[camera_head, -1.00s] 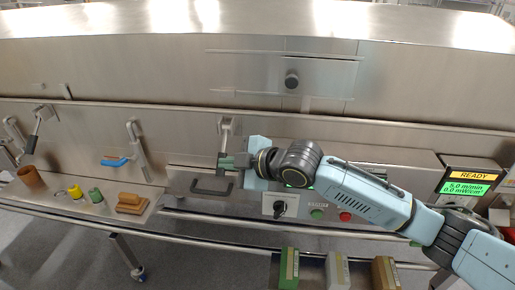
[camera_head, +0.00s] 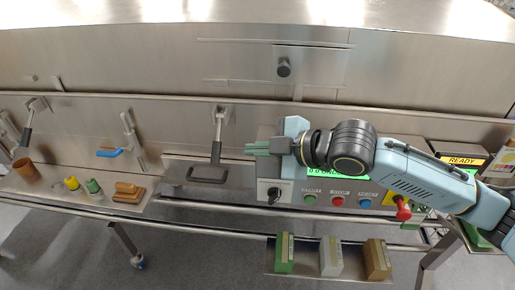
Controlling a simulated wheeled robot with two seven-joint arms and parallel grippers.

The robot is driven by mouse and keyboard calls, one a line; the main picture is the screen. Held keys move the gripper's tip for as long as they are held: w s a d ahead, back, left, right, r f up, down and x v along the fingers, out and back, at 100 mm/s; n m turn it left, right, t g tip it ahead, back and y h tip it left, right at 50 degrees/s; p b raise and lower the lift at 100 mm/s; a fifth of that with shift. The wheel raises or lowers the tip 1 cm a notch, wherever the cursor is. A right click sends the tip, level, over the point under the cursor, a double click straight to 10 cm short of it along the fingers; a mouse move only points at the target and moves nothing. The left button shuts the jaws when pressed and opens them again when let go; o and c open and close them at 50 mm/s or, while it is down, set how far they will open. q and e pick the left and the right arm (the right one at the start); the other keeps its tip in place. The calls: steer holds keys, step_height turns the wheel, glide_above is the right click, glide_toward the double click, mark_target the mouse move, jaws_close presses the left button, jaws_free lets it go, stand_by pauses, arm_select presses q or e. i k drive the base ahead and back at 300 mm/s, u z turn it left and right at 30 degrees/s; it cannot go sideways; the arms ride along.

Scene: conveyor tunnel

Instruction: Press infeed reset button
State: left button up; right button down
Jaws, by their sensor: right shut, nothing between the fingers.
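A control panel (camera_head: 290,197) sits below my right arm on the machine front. It carries a green button (camera_head: 309,199), a red button (camera_head: 337,201) and a blue button (camera_head: 365,203) in a row. Their small labels are hard to read, so I cannot tell for sure which is the infeed reset. My right gripper (camera_head: 258,149) is shut and empty. It points left, above and to the left of the buttons, apart from them. My right forearm covers the panel's upper part. My left gripper is out of view.
A black rotary switch (camera_head: 273,195) is left of the buttons; a red knob (camera_head: 402,209) on yellow is to their right. A black handle (camera_head: 207,176) and an upright lever (camera_head: 217,140) stand near my gripper. Green, white and tan blocks sit on a low shelf (camera_head: 300,275).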

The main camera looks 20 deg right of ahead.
mark_target(365, 204)
steer(key=z, duration=1.2)
